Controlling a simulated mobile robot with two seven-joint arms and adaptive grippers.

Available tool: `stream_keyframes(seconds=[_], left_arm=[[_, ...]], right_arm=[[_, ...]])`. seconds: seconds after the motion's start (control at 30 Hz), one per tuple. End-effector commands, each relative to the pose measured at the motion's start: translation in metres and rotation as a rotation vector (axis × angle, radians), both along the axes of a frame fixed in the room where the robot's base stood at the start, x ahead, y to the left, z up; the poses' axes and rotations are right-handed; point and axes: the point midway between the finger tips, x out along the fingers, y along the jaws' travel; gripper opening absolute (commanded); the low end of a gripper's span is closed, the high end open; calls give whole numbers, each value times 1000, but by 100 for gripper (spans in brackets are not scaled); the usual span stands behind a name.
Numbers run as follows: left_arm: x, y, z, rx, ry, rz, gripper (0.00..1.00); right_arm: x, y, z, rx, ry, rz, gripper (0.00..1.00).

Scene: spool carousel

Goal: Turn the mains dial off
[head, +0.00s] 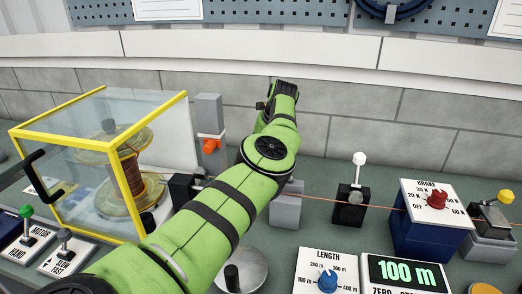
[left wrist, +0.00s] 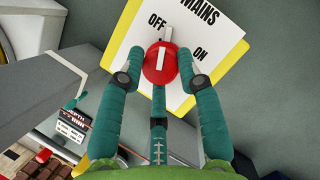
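The mains dial's red knob (left wrist: 160,64) shows in the left wrist view on a white panel (left wrist: 205,30) with a yellow border, marked MAINS, OFF and ON. The knob's white bar points to the upper side, closer to OFF than to ON. My left gripper (left wrist: 165,62) has one finger on each side of the knob; I cannot tell whether the fingers touch it. In the head view my green left arm (head: 235,195) reaches forward to the back wall, and its gripper and the dial are hidden there. My right gripper is not in view.
A yellow-framed clear box (head: 165,105) holding a spool stands left of my arm. A wire runs right, past a white-knobbed lever (head: 358,175) to a brake dial (head: 436,199). A length dial (head: 328,281) and a green display reading 100 m (head: 408,272) are at front right.

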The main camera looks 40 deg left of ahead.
Motion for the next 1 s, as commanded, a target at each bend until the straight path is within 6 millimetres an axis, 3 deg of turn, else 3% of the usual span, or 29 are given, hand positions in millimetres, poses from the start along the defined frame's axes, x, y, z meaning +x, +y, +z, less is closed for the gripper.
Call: stream_keyframes(seconds=[0.07, 0.47, 1.0], left_arm=[[1, 6, 7, 19, -14, 2, 56], [1, 0, 9, 10, -9, 0, 56], [-2, -35, 101, 13, -11, 0, 56]], right_arm=[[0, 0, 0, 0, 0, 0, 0], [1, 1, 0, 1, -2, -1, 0], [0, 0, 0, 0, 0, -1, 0]])
